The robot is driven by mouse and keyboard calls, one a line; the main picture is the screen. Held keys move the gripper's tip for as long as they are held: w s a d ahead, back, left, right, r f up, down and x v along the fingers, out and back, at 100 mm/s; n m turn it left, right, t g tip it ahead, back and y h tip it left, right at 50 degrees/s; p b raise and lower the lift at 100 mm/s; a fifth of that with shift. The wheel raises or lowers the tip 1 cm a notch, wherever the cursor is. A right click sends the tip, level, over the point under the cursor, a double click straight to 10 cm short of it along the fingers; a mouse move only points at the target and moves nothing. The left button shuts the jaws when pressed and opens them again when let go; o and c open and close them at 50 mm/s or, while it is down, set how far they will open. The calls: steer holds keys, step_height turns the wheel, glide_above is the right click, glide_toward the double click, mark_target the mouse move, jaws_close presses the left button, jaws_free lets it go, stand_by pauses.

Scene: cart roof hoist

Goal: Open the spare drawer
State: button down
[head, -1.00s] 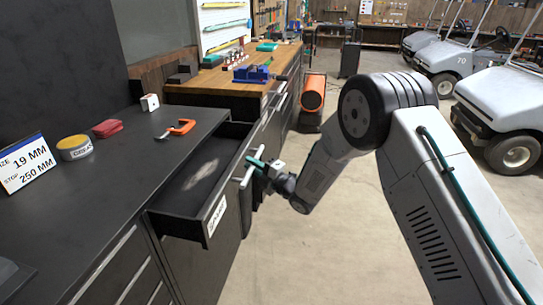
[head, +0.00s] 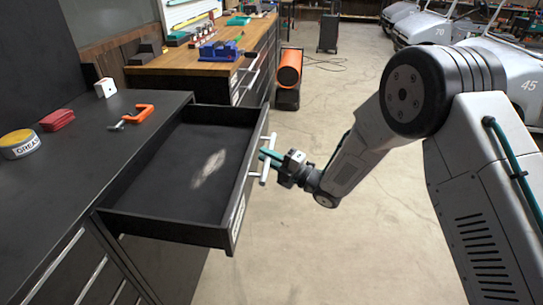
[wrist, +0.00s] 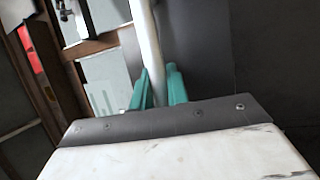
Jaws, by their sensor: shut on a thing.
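The spare drawer (head: 165,228) stands pulled well out of the dark cabinet in the head view. Its inside is black and empty but for a pale scuffed patch on the floor of it. Its bar handle (head: 265,162) runs along the outer front. My gripper (head: 270,156) is shut on that handle with its teal fingers. In the wrist view the pale handle bar (wrist: 146,40) passes between the two teal fingers (wrist: 158,88). The label on the drawer front is seen too obliquely to read now.
An orange clamp (head: 138,114), a white cube (head: 105,88), a red stack (head: 57,120) and a grease tin (head: 20,144) lie on the dark cabinet top. A wooden bench (head: 190,66) with a blue vise stands behind.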

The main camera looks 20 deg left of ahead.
steer(key=c, duration=1.4)
jaws_free()
steer(key=shift+o, duration=0.2)
steer(key=v, duration=0.8)
steer(key=shift+a, duration=0.1)
